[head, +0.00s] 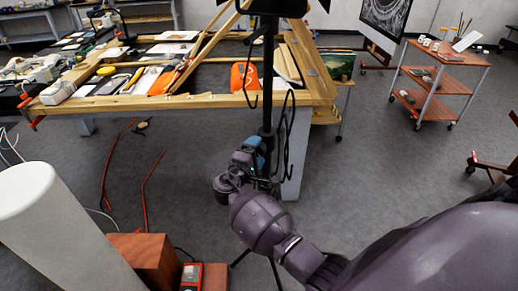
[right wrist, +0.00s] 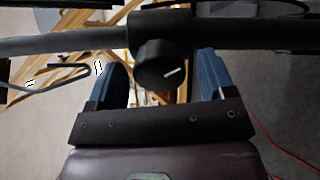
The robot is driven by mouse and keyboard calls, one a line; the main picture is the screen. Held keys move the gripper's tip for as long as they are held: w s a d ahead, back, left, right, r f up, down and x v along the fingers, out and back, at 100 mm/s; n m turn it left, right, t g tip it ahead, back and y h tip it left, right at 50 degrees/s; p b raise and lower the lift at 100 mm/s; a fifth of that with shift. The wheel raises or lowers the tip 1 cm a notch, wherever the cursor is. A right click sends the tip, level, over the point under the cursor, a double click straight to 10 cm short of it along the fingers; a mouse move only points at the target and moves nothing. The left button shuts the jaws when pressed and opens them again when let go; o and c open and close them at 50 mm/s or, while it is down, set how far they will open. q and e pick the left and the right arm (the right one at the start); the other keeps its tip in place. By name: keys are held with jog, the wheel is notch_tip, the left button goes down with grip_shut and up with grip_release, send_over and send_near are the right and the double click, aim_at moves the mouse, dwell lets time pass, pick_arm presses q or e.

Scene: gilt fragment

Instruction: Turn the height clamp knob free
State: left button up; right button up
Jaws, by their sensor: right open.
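The height clamp knob (right wrist: 158,66) is round and black with a white mark on its face. It sits on a dark clamp block (right wrist: 162,24) on the black stand, whose upright pole (head: 268,95) rises in the head view. My right gripper (head: 257,158) is at the pole, below the tabletop's height. In the right wrist view its two blue fingers are open, one on each side of the knob, with a gap visible beside it. Whether either finger touches the knob cannot be told. The knob is hard to make out in the head view. My left gripper is not in view.
A wooden workbench (head: 170,101) with tools stands behind the pole. Black cables (head: 287,125) hang by the pole. A white cylinder (head: 45,220), a reddish-brown box (head: 146,259) and a red meter (head: 191,277) are at lower left. Open floor (head: 375,165) lies to the right.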

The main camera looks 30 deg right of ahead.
jog(key=v, duration=0.8)
jog(key=shift+s+a+b, duration=0.15)
jog(key=shift+a+b, duration=0.15)
jog(key=shift+b, duration=0.05)
jog(key=w+a+f+t+y, duration=0.2)
jog(key=w+a+t+y, duration=0.2)
jog(key=y, duration=0.3)
jog(key=s+a+f+m+t+y, duration=0.1)
jog(key=s+a+f+m+y, duration=0.2)
jog(key=y, duration=0.4)
jog(key=s+d+f+m, duration=0.1)
jog(key=s+d+f, duration=0.1)
jog(key=s, duration=0.6)
jog(key=s+d+f+m+g+y, duration=0.1)
jog(key=s+f, duration=0.3)
jog(key=s, duration=0.5)
jog(key=s+d+f+m+g, duration=0.1)
jog(key=s+d+f, duration=0.2)
jog(key=s, duration=0.5)
jog(key=shift+s+d+f+y, duration=0.2)
jog(key=shift+f+y, duration=0.2)
